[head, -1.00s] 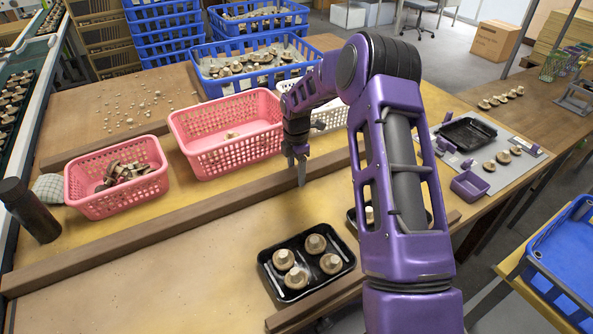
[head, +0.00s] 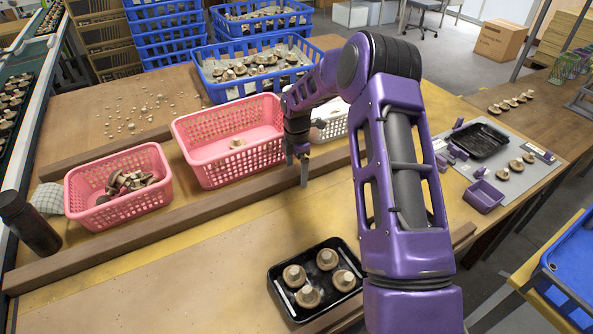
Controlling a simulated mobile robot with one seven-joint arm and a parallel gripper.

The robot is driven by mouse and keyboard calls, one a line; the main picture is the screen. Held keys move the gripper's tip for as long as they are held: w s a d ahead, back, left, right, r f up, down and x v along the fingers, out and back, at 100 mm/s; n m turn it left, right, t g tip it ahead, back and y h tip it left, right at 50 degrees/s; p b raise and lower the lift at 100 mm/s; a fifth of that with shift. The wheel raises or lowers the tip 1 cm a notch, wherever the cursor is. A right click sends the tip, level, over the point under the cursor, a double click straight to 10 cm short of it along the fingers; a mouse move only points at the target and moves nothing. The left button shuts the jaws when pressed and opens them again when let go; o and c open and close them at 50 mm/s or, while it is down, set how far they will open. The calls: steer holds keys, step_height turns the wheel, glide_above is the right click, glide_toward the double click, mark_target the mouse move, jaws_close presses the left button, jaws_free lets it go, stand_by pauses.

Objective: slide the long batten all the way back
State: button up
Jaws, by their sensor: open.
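The long batten (head: 130,238) is a brown wooden bar lying diagonally across the table, from the left edge to behind my arm. Its back edge lies very close to the fronts of the left pink basket (head: 120,200) and the middle pink basket (head: 232,165); I cannot tell if they touch. The batten's right end is partly hidden by my arm.
A black tray of mushrooms (head: 318,249) lies in front, beside a front batten (head: 340,315). A back batten (head: 100,153) lies behind the left basket. A dark bottle (head: 30,225) stands near the batten's left end. The table between batten and black tray is clear.

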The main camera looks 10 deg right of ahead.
step_height(320, 180, up, 17)
steer(key=p, duration=0.2)
steer(key=shift+r, duration=0.2)
stand_by(0.5)
